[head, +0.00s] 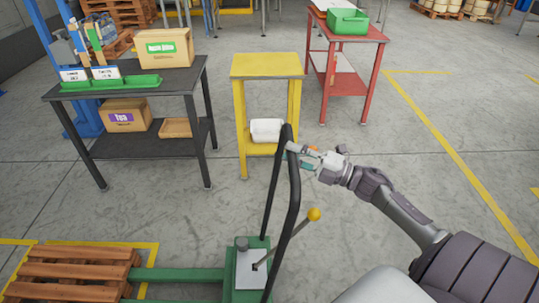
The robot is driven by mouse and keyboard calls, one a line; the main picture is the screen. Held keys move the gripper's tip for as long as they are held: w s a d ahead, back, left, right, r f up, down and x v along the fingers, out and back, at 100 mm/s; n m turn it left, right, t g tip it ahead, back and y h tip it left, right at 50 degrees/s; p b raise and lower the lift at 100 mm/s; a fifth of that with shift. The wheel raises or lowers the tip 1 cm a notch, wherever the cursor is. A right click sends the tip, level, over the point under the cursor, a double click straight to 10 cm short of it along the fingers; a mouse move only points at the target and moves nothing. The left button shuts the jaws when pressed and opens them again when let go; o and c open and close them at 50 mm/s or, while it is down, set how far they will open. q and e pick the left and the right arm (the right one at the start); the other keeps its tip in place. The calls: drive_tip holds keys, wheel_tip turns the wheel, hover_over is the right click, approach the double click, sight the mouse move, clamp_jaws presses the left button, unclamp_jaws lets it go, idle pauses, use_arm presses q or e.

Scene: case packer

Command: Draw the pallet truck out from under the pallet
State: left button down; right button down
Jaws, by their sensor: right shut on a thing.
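The green pallet truck (252,262) stands at the bottom centre. Its black handle (292,205) rises upright, with a yellow-knobbed lever (314,214) beside it. Its green forks reach left to the wooden pallet (75,268) at the lower left; their far ends are hidden there. My right gripper (298,152) is shut on the upper part of the handle, its arm coming in from the right. My left gripper is not in view.
A dark shelf table (140,97) with cartons stands at upper left. A yellow stand (267,68) with a white container on its lower shelf is behind the handle. A red table (352,33) with a green bin stands further back. Floor at right is clear, with yellow lines.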

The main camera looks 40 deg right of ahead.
drive_tip(key=d, duration=0.1)
drive_tip(key=s+d, duration=0.1)
drive_tip(key=d, duration=0.1)
drive_tip(key=s+d, duration=0.1)
drive_tip(key=shift+s+d+r, duration=0.2)
drive_tip(key=shift+s+r, duration=0.05)
drive_tip(key=shift+r, duration=0.1)
drive_tip(key=shift+r, duration=0.1)
drive_tip(key=c, duration=0.9)
unclamp_jaws()
drive_tip(key=shift+w, duration=0.1)
drive_tip(key=shift+f, duration=0.25)
drive_tip(key=v, duration=1.2)
